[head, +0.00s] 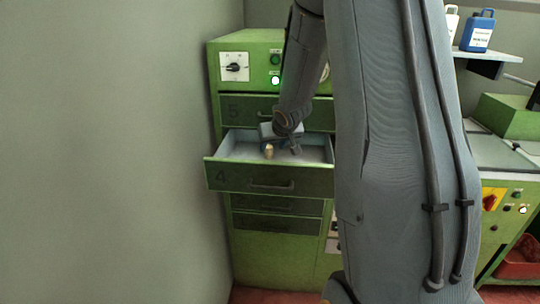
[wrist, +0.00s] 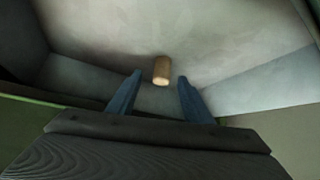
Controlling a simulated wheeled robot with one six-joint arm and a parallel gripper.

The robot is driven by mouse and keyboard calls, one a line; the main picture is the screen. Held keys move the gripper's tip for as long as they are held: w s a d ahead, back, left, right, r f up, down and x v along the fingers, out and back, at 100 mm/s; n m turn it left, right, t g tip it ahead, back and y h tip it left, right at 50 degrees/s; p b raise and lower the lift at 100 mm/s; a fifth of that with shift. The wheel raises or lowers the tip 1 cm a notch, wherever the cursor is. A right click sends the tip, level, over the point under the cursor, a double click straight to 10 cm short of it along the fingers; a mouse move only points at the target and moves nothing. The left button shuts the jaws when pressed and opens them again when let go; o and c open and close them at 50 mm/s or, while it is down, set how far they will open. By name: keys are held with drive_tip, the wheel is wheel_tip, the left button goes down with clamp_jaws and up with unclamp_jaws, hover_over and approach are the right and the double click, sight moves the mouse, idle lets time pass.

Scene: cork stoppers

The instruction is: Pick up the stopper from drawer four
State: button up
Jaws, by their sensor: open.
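A cork stopper (head: 269,151) stands in the pulled-out drawer four (head: 222,178) of the green cabinet. In the wrist view the stopper (wrist: 162,70) is light brown and lies a little beyond my fingertips, roughly centred between them. My gripper (wrist: 155,82) is open and empty, with its two blue-grey fingers on either side of the gap. In the head view my gripper (head: 283,143) is over the drawer, close to the stopper. The arm hides part of the drawer's right side.
Closed drawer five (head: 245,113) is just above the open drawer, with closed drawers below (head: 275,204). The drawer's side walls rise around the stopper. A plain wall (head: 120,150) is close on the left. A shelf with bottles (head: 478,30) is at the upper right.

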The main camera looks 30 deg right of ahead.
sight(269, 148)
drive_tip(key=x, duration=0.5)
drive_tip(key=shift+w+a+b, duration=0.2)
drive_tip(key=shift+w+b, duration=0.1)
drive_tip(key=shift+b, duration=0.05)
drive_tip(key=c, duration=1.1)
drive_tip(key=shift+r, duration=0.1)
